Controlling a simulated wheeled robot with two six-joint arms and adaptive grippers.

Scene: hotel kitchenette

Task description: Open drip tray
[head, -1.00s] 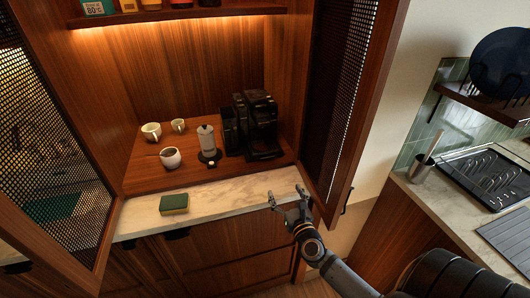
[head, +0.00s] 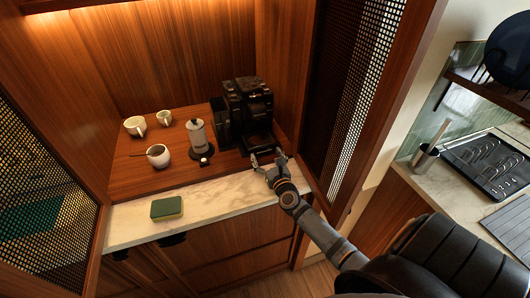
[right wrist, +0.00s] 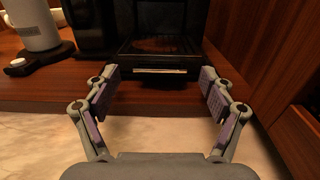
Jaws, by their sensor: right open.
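A black coffee machine (head: 246,112) stands at the right of the wooden shelf inside the cabinet. Its drip tray (right wrist: 158,66) is low at its front, with a light strip along its front edge, and seems pushed in. In the head view the tray (head: 262,143) is just beyond my right gripper. My right gripper (head: 268,158) is open and empty, over the front edge of the shelf. In the right wrist view the open fingers (right wrist: 160,85) stand either side of the tray's front, apart from it. My left gripper is not in view.
A moka-style white pot (head: 197,135) on a dark base stands left of the machine. White cups (head: 158,156) stand further left. A green sponge (head: 167,208) lies on the marble counter (head: 220,190). A perforated cabinet door (head: 350,90) stands open close on the right.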

